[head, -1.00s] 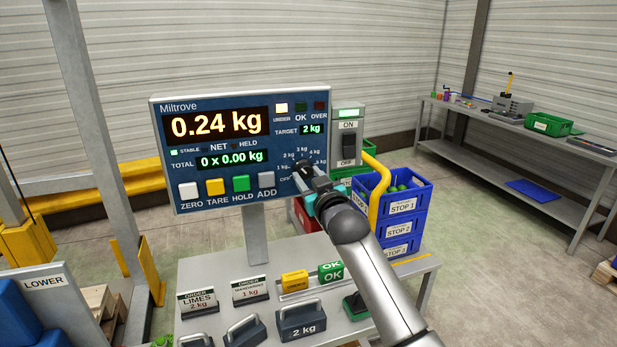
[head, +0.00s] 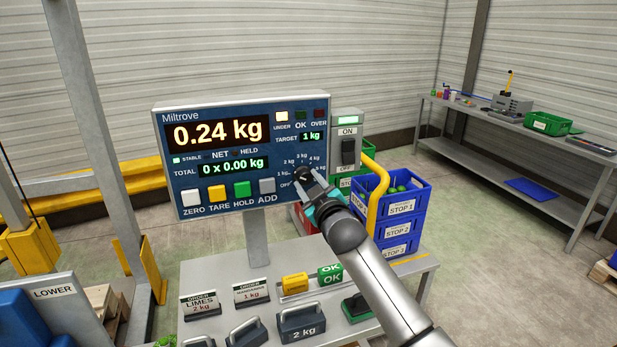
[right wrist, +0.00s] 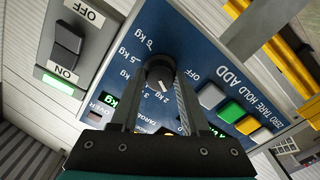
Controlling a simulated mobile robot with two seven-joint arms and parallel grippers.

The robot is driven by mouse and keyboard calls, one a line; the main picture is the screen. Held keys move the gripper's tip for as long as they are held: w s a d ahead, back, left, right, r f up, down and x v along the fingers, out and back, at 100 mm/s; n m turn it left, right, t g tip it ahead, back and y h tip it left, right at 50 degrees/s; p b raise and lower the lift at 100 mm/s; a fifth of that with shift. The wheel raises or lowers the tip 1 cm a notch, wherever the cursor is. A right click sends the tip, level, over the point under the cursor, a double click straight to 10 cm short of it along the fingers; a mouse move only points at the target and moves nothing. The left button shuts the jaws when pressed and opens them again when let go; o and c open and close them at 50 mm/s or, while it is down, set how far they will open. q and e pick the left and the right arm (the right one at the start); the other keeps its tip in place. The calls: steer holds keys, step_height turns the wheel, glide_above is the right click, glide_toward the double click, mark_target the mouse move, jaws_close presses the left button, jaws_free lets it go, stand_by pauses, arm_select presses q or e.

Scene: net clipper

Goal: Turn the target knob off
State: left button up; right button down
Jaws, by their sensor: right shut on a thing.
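The black target knob (head: 302,173) is on the lower right of the blue Miltrove scale panel (head: 180,200), inside a ring of labels from OFF up through several kg marks. The target display (head: 311,137) reads 1 kg. My right gripper (head: 307,180) reaches the panel from the lower right and is shut on the knob, hiding part of it and some labels. In the right wrist view the knob (right wrist: 159,72) sits between the tips of my two fingers (right wrist: 158,88). My left gripper is not in view.
A grey ON/OFF switch box (head: 347,128) stands close right of the panel, with a lit green lamp. White, yellow, green and grey buttons (head: 230,190) line the panel's lower edge. Blue crates (head: 401,228) stand right of my arm. Weights and order cards lie on the table (head: 415,266) below.

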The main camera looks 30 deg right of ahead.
steer(key=n+p, duration=0.2)
steer(key=n, duration=0.3)
steer(key=shift+r+n, duration=0.1)
steer(key=shift+n, duration=0.3)
steer(key=n+p, duration=0.1)
steer(key=n, duration=0.4)
steer(key=shift+n+p, duration=0.3)
steer(key=shift+c, duration=1.9)
jaws_free()
steer(key=v, duration=1.5)
steer(key=shift+b, duration=0.4)
steer(key=shift+s+a, duration=0.1)
